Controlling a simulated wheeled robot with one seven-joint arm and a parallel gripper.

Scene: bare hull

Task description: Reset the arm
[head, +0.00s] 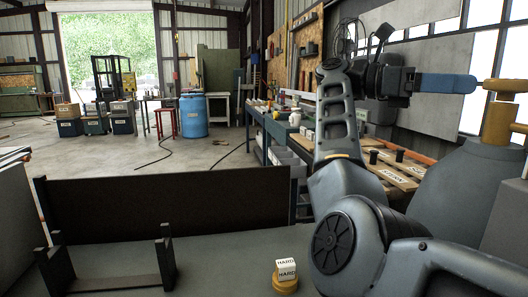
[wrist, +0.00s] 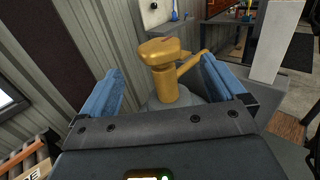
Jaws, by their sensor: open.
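My arm rises at the right of the head view, and my gripper (head: 468,84) is at its end, pointing right with blue fingers. In the wrist view my gripper (wrist: 162,68) has its two blue fingers spread wide with nothing held. A gold valve-like fitting (wrist: 168,85) shows between and beyond the fingers. In the head view the gold fitting (head: 498,125) is just right of the fingertips, on top of a grey rounded body (head: 470,185). I cannot tell whether finger and fitting touch.
A white block marked HARD (head: 287,268) sits on a gold base on the grey surface in front. A black rack (head: 115,270) stands at left, with a dark panel (head: 170,205) behind. A cluttered bench (head: 275,130) runs behind my arm. Open floor lies beyond, with a blue barrel (head: 194,116).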

